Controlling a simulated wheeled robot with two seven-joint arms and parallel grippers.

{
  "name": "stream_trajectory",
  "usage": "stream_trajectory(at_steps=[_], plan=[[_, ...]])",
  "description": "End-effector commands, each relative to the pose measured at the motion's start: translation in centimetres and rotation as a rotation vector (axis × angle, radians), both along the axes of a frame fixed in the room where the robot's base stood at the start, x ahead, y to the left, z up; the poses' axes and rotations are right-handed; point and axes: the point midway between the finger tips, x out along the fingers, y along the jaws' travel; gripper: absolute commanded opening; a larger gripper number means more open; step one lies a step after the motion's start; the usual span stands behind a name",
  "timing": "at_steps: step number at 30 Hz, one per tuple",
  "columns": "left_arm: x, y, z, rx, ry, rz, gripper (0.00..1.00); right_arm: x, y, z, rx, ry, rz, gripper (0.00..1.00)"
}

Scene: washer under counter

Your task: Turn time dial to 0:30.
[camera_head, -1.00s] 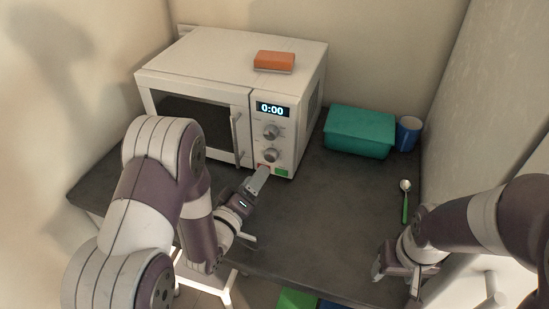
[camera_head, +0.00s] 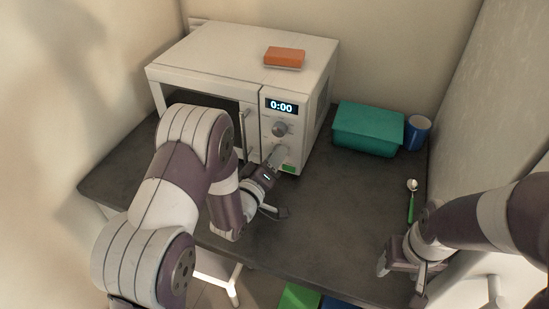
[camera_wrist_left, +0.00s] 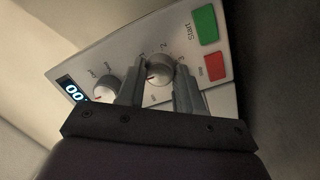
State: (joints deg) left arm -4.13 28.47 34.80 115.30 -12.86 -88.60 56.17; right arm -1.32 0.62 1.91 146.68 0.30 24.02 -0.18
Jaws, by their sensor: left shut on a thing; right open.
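The microwave (camera_head: 205,60) stands at the back of the counter. Its display (camera_head: 281,106) reads 0:00. The upper dial (camera_head: 280,129) is uncovered, and it also shows in the left wrist view (camera_wrist_left: 105,86). My left gripper (camera_head: 278,156) is at the lower dial and hides most of it in the head view. In the left wrist view the lower dial (camera_wrist_left: 160,68) sits between the two fingers, with a red pointer mark. My left gripper is shut on it. My right gripper (camera_head: 400,284) is open and empty over the counter's front right.
Green start (camera_wrist_left: 204,25) and red (camera_wrist_left: 214,66) buttons are close beside the left fingers. An orange sponge (camera_head: 284,57) lies on the microwave. A teal box (camera_head: 367,129), blue mug (camera_head: 417,133) and green-handled spoon (camera_head: 411,205) are at right. The middle counter is clear.

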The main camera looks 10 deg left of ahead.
Motion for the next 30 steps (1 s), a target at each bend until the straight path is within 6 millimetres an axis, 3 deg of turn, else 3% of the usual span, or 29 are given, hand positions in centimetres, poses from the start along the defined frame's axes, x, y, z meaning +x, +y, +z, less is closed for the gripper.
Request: stream_trajectory(at_steps=[30], plan=[[0.0,0.0,0.0,0.489,-0.094,0.000,0.05,0.0,0.0,-2.1,0.000,0.000,0.000,0.61]])
